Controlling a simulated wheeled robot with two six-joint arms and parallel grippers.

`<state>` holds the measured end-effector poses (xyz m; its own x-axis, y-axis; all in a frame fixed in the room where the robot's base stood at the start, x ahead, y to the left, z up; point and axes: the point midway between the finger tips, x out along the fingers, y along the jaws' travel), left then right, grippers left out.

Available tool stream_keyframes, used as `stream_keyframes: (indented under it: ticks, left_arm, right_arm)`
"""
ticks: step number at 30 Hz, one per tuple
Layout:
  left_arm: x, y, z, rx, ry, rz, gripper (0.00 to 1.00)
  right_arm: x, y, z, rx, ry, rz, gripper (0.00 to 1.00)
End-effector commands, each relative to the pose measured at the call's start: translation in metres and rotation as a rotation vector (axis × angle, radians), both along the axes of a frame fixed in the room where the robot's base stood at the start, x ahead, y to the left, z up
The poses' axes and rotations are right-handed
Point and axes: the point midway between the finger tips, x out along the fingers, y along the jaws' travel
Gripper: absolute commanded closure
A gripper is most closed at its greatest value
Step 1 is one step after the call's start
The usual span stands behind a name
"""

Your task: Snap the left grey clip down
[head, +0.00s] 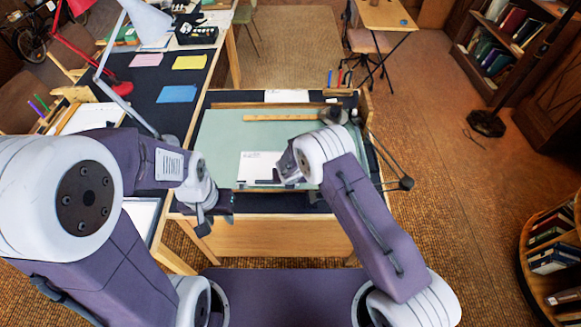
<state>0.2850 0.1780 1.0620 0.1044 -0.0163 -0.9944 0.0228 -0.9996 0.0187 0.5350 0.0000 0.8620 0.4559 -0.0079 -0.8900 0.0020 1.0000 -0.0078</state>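A green drafting board (215,140) lies on the wooden desk in front of me. A white sheet (258,165) lies on its lower middle. A small dark bar shows near the sheet's lower edge (264,182). It is too small to tell whether this is a grey clip, and I cannot make out the left clip or whether it is up or down. My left gripper (217,211) is at the board's front left corner, over the desk's front edge. Its finger gap is not clear. My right wrist is over the board, right of the sheet, and mostly hides the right gripper (287,178).
A wooden ruler (281,117) lies across the board's upper part. A dark lamp arm (392,168) reaches along the desk's right side. A side desk (150,105) at left holds coloured cards and a red lamp.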

Motion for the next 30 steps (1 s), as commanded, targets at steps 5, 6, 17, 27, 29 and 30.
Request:
stream_keyframes:
  ticks: [5,6,17,27,29,30]
  left_arm:
    - [0.000,0.000,0.050,0.000,0.000,0.000,0.64]
    - [0.000,0.000,0.056,0.000,0.000,0.000,0.64]
    - [0.000,0.000,0.076,0.000,0.000,0.000,0.64]
    - [0.000,0.000,0.076,0.000,0.000,0.000,0.64]
    - [0.000,0.000,0.076,0.000,0.000,0.000,0.64]
    - [0.000,0.000,0.076,0.000,0.000,0.000,0.64]
  right_arm:
    - [0.003,0.000,0.013,0.004,0.026,-0.001,1.00]
    - [0.003,0.000,0.012,0.004,0.031,0.002,1.00]
    - [0.001,0.000,0.004,0.011,0.053,0.004,1.00]
    - [0.000,0.000,0.002,0.011,0.055,0.004,1.00]
    - [0.000,0.000,0.002,0.011,0.055,0.004,0.75]
    - [0.000,0.000,0.001,0.011,0.056,0.004,0.64]
